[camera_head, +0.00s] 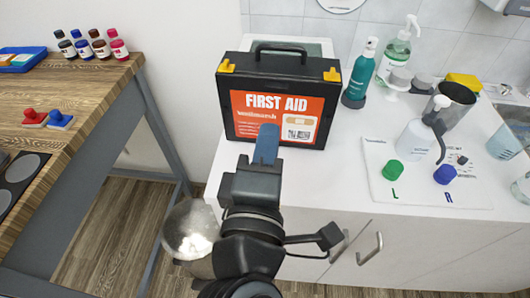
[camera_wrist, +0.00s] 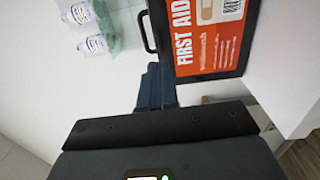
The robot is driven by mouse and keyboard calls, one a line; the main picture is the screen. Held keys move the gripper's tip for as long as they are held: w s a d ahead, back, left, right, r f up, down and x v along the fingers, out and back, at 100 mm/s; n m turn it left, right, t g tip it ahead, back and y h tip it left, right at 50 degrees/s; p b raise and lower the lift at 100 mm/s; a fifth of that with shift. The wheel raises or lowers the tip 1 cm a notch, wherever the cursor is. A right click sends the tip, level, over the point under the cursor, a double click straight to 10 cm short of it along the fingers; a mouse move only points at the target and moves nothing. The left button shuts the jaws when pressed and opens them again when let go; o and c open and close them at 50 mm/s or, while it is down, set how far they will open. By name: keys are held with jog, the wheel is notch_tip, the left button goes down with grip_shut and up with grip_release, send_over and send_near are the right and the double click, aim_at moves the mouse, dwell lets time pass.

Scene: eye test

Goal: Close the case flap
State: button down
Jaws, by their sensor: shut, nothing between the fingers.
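The first aid case (camera_head: 225,112) is black with an orange front label and a dark top handle. It stands on the white counter in the head view, with yellow latches at its upper corners. I cannot tell which part is the flap or whether it is open. My gripper (camera_head: 266,143) has its blue fingers shut and empty, overlapping the lower front of the label in the head view. In the wrist view the case (camera_wrist: 243,62) appears turned sideways at the upper right, and my gripper (camera_wrist: 153,72) points beside its edge; contact is unclear.
A teal spray bottle (camera_head: 360,72) stands right of the case. A white pump bottle (camera_head: 414,145), a green cap (camera_head: 393,170) and a blue cap (camera_head: 444,174) are further right on a white board (camera_head: 400,199). A wooden table (camera_head: 95,95) is at left. Clear counter lies before the case.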

aim_at(277, 89)
jog(key=w, duration=0.2)
jog(key=w+p, duration=0.1)
jog(key=w, duration=0.4)
jog(key=shift+w+d+r+p, duration=0.1)
jog(key=shift+w+d+p, duration=0.2)
jog(key=shift+w, duration=0.1)
jog(key=shift+w+r, duration=0.15)
jog(key=shift+w, duration=0.8)
jog(key=shift+s, duration=0.15)
